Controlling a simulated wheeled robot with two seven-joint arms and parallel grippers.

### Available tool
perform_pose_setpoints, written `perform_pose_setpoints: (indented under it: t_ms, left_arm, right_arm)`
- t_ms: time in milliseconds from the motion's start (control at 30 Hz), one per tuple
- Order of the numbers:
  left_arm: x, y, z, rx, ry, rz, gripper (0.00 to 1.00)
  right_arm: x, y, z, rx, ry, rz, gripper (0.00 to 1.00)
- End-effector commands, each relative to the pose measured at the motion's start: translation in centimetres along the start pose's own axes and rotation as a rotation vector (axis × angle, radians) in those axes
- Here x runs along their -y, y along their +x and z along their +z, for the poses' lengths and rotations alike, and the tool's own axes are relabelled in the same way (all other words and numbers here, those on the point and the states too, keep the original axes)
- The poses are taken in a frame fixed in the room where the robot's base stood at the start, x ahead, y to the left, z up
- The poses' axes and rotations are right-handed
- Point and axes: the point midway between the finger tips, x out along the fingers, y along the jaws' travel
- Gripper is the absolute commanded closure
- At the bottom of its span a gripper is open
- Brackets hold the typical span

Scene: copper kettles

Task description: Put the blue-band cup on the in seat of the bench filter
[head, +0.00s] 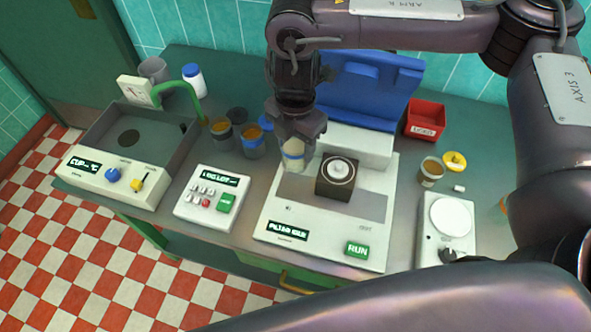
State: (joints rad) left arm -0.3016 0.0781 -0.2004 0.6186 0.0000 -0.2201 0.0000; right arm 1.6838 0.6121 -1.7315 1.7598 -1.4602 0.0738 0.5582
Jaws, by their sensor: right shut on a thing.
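My right gripper (297,138) comes down from above at the middle of the head view. It is shut on a pale cup with a blue band (293,160), which it holds upright over the left part of the bench filter. The bench filter (280,226) is a white machine with a display, a green RUN button (357,250) and a raised blue lid (350,95). A dark block (325,187) with a round pale top stands in its middle, right of the cup. The gripper hides part of the cup. I cannot make out the in seat label. My left gripper is not in view.
Two cups with orange contents (222,135) (252,147) stand left of the filter. A keypad unit (206,212) and a basin unit (110,190) lie further left. On the right are a red bin (425,122), a cup (431,176), a yellow lid (455,162) and a scale (451,218).

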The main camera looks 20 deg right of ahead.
Motion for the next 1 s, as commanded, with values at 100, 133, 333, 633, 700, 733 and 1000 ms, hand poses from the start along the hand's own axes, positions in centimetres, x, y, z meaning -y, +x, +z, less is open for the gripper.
perform_pose_setpoints:
  t_ms: [100,133,333,633,700,733,1000]
  left_arm:
    - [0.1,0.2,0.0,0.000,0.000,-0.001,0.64]
    - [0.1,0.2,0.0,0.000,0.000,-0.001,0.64]
    - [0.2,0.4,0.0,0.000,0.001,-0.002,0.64]
    - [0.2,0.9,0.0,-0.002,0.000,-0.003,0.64]
    - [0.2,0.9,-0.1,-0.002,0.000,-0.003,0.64]
    - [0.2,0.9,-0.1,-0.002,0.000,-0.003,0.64]
    - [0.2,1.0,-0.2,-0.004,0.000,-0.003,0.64]
  right_arm:
    - [0.1,3.2,-0.1,-0.006,0.004,-0.004,0.74]
    - [0.1,3.8,-0.1,-0.005,0.003,-0.004,0.74]
    - [0.0,6.3,0.0,-0.002,0.001,0.001,0.74]
    - [0.0,9.9,0.0,-0.002,0.004,-0.001,0.74]
    - [0.0,10.3,0.0,-0.002,0.002,0.000,0.74]
    - [0.0,10.4,0.0,-0.001,0.002,0.001,0.74]
    - [0.0,10.4,0.0,0.000,0.001,0.001,0.74]
